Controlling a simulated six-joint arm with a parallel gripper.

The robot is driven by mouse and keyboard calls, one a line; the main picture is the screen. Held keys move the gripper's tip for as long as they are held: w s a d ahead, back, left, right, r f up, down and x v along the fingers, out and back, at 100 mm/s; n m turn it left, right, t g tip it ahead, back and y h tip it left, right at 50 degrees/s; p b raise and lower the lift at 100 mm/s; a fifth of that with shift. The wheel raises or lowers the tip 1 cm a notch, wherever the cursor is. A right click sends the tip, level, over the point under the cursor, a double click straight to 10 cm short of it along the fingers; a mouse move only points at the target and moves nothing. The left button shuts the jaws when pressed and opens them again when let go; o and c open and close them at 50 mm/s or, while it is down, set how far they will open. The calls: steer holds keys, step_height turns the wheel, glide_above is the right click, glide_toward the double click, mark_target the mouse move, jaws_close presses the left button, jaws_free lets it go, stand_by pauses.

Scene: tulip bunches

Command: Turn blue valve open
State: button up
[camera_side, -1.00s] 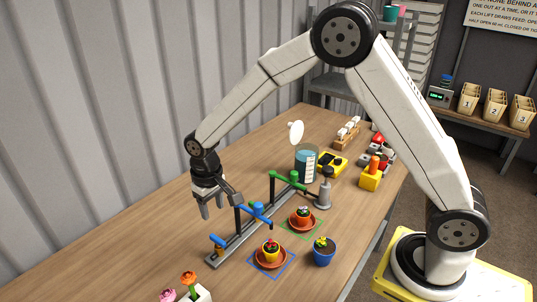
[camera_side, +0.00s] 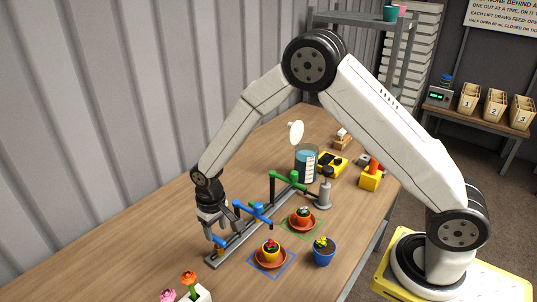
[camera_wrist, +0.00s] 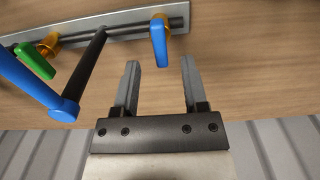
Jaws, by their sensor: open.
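The blue valve (camera_side: 219,242) is a blue lever on a brass body at the near end of the grey rail (camera_side: 238,247). My gripper (camera_side: 223,236) is open and empty, low over this valve. In the wrist view, the lever (camera_wrist: 159,44) points toward my gripper (camera_wrist: 160,64). Its free end lies about midway between the two fingertips, with a visible gap on each side. Whether the fingers are level with the lever is unclear. A blue spout (camera_side: 258,210) on a black post stands beside it. The green valve (camera_wrist: 35,60) shows at left in the wrist view.
An orange flower pot on a saucer (camera_side: 271,262) sits on a blue-outlined square, and another (camera_side: 302,220) on a green-outlined one. A blue pot (camera_side: 324,251) stands nearby. A green spout (camera_side: 287,180) and a water container (camera_side: 305,163) stand farther back.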

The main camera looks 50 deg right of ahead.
mark_target(217, 238)
steer(key=shift+f, duration=1.65)
jaws_close()
